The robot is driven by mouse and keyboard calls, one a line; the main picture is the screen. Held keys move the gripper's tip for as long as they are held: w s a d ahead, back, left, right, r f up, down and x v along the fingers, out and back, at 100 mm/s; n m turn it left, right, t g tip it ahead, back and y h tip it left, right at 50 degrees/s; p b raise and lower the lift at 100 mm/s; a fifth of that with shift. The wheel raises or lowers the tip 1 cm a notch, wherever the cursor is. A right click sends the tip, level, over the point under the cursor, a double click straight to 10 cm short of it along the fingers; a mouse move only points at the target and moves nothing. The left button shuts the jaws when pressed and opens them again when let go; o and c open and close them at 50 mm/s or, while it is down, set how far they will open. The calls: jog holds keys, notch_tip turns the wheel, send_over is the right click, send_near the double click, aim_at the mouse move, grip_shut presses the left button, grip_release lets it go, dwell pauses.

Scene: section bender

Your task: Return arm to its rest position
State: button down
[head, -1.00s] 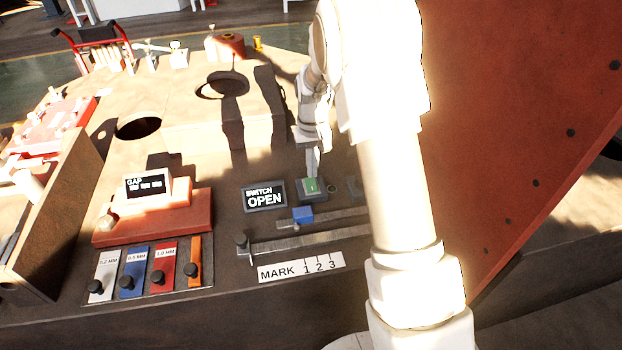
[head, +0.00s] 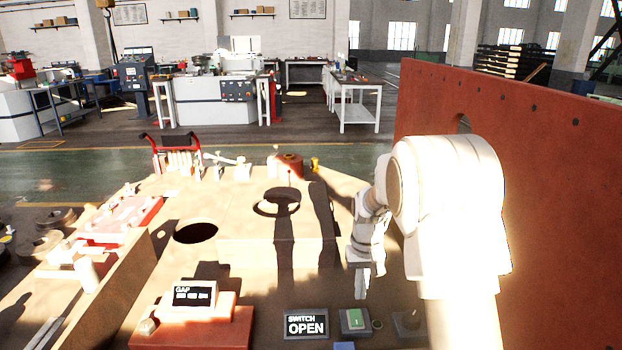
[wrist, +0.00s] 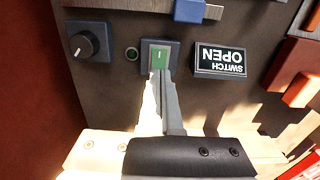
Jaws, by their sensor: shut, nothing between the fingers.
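My gripper (head: 362,283) hangs above the bench panel on the right side of the head view, with its fingers together and nothing between them. In the wrist view the fingertips (wrist: 160,78) point at the green switch button (wrist: 159,58) and overlap its lower edge; I cannot tell whether they touch it. The same green button (head: 354,318) shows just below the gripper in the head view. The display (head: 306,324) beside it reads SWITCH OPEN. My white arm rises at the right and hides part of the panel.
A tall red plate (head: 545,180) stands close on the right of my arm. A red block with a GAP display (head: 193,296) sits at front left. A black knob (wrist: 84,45) and a blue slider (wrist: 190,10) are near the button. Open floor lies behind the bench.

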jog(key=s+r+t+p, duration=0.2)
jog(key=s+r, duration=0.4)
jog(key=r, duration=0.7)
jog(key=s+r+t+p, duration=0.1)
jog(key=s+r+p, duration=0.1)
jog(key=s+r, duration=0.5)
jog(key=s+r+t+p, duration=0.2)
jog(key=s+r, duration=0.5)
jog(key=s, duration=0.9)
jog(key=shift+s, duration=0.4)
